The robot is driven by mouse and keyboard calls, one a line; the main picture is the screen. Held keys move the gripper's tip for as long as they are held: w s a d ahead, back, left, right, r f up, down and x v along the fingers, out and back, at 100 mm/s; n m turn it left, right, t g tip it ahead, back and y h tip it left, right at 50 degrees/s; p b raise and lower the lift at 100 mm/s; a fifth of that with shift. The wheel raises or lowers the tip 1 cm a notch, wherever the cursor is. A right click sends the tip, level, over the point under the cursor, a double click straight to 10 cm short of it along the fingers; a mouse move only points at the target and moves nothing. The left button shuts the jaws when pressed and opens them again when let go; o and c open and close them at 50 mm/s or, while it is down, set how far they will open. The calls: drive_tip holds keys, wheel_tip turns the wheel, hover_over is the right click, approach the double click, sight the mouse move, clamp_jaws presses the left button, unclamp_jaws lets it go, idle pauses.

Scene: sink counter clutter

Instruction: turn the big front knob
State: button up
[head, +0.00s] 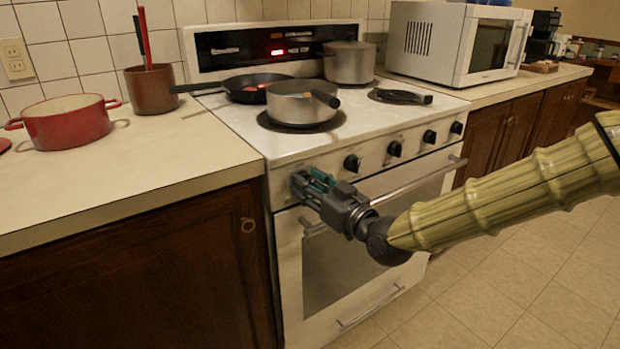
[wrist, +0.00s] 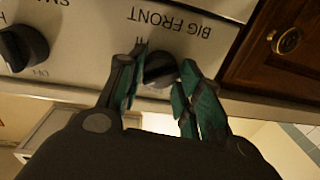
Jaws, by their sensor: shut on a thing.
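The big front knob (wrist: 160,70) is a dark round knob on the white stove front, under upside-down "BIG FRONT" lettering in the wrist view. My gripper (wrist: 162,80) has its two teal-lined fingers on either side of this knob and is shut on it. In the head view my gripper (head: 310,183) is at the left end of the stove's knob row, and it hides the knob there. The white stove (head: 285,260) stands between the counters.
Another knob (head: 352,163) is just right of my gripper, with more knobs further right. The oven handle (head: 420,180) runs below them. A grey pot (head: 290,105) with a dark handle and a black pan (head: 248,92) sit on the stovetop. A wooden cabinet (head: 130,280) is at left.

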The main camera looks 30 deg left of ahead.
drive_tip(key=shift+m+t+p, duration=0.4)
drive_tip(key=shift+m+p, duration=1.4)
drive_tip(key=shift+m, duration=1.7)
drive_tip(key=shift+w, duration=0.1)
drive_tip(key=o, duration=1)
drive_tip(key=shift+o, duration=0.2)
drive_tip(key=shift+d, duration=0.1)
drive_tip(key=v, duration=1.1)
drive_tip(key=shift+d, duration=0.4)
drive_tip(key=shift+f, duration=0.15)
